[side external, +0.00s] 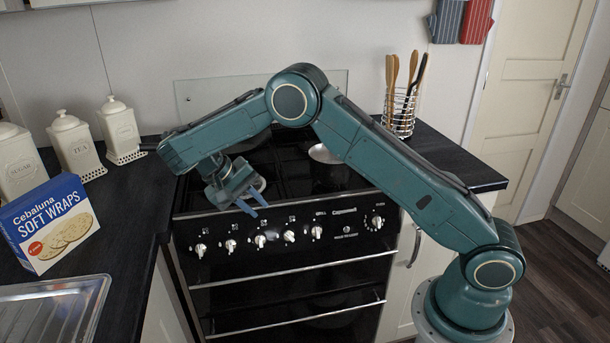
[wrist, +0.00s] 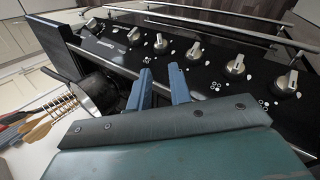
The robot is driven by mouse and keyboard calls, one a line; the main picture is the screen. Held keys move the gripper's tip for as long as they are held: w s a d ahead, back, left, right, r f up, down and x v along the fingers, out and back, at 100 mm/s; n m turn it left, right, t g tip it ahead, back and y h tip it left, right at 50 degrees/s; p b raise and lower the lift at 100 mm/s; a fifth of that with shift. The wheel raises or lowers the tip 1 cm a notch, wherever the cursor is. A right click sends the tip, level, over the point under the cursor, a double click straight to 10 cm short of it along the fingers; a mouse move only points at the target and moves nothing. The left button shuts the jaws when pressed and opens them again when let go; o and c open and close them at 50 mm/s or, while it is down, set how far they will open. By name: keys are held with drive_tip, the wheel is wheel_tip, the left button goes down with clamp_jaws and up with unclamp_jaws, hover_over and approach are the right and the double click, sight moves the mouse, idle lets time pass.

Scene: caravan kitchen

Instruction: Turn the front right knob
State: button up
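The black cooker (side external: 300,262) carries a row of silver knobs on its front panel. The leftmost knob (side external: 200,250), a middle knob (side external: 260,241) and the knob under the grill label (side external: 316,232) show in the side view. A dial (side external: 377,222) is further right. I cannot read which knob is marked front right. My gripper (side external: 256,206) hangs at the hob's front edge, above the panel, pointing down towards the middle knobs. Its blue fingers are apart with nothing between them. The wrist view also shows my gripper (wrist: 160,72) open, short of the knobs (wrist: 195,50).
Handrails (side external: 300,270) run across the cooker below the knobs. A pan (wrist: 98,97) sits on the hob. A utensil holder (side external: 400,112) stands at the back right. A wraps box (side external: 48,225) and white canisters (side external: 73,145) stand left. Space before the panel looks clear.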

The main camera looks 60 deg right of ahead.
drive_tip(key=shift+d+r, duration=0.1)
drive_tip(key=shift+r, duration=0.25)
clamp_jaws()
drive_tip(key=s+d+r+n+t+y, duration=0.1)
drive_tip(key=s+d+r+t, duration=0.1)
drive_tip(key=s+r, duration=0.35)
drive_tip(key=s+d+r+n+t+y, duration=0.1)
drive_tip(key=s+r+t, duration=0.15)
drive_tip(key=r, duration=0.65)
drive_tip(key=s+a+r+n+t+y, duration=0.1)
drive_tip(key=s+r+t, duration=0.1)
drive_tip(key=s, duration=0.6)
drive_tip(key=s+a+r+n+t+y, duration=0.1)
drive_tip(key=s+n+t+y, duration=0.1)
drive_tip(key=s, duration=0.6)
drive_tip(key=w+d+f+m+g+y, duration=0.1)
drive_tip(key=w+d+f+m+y, duration=0.3)
drive_tip(key=w+d+f, duration=1)
drive_tip(key=shift+w+d+f+m+g+y, duration=0.35)
drive_tip(key=shift+f+y, duration=0.3)
drive_tip(key=shift+y, duration=0.25)
